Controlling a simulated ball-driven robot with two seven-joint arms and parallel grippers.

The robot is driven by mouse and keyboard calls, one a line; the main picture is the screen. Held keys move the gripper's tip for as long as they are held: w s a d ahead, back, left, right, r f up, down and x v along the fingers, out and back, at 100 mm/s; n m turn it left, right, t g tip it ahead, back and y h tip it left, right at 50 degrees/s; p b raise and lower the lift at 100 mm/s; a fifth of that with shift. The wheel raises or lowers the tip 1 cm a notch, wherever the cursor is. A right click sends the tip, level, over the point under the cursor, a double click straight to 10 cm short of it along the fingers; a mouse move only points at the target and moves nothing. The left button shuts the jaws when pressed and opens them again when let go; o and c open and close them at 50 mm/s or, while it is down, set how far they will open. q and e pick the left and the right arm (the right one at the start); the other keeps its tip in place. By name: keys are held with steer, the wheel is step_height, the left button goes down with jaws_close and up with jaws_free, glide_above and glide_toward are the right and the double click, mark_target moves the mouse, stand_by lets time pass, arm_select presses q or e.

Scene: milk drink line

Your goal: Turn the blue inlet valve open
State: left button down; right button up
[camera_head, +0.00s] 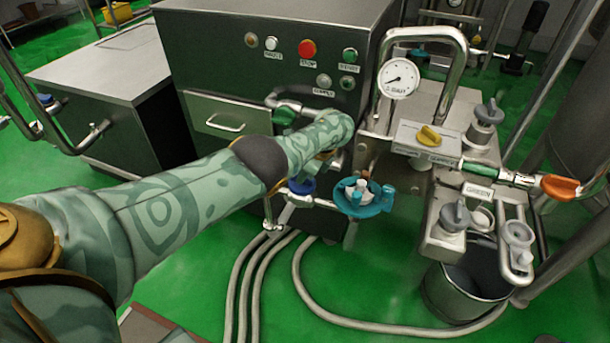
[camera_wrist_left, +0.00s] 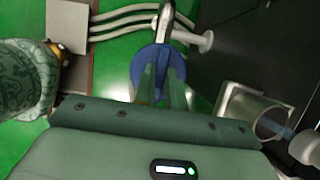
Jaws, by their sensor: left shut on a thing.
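The blue inlet valve (camera_head: 300,187) has a round dark blue handle on a metal pipe, just below the end of my left arm in the head view. The handle also shows in the left wrist view (camera_wrist_left: 142,68), between and around the fingertips. My left gripper (camera_wrist_left: 161,78) is shut on this handle, with its two green fingers side by side across it. In the head view my forearm and wrist hide the fingers. My right gripper is in neither view.
A teal handwheel (camera_head: 364,198) stands close right of the blue valve. A pressure gauge (camera_head: 398,79), a yellow knob (camera_head: 429,136) and an orange handle (camera_head: 560,187) are further right. A grey bucket (camera_head: 466,290) and hoses (camera_head: 240,285) are on the green floor. A control cabinet (camera_head: 220,50) stands behind.

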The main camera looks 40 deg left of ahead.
arm_select(q)
steer(key=shift+f, duration=0.1)
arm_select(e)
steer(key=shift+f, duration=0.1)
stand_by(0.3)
arm_select(q)
steer(key=c, duration=1.5)
jaws_free()
steer(key=shift+o, duration=0.2)
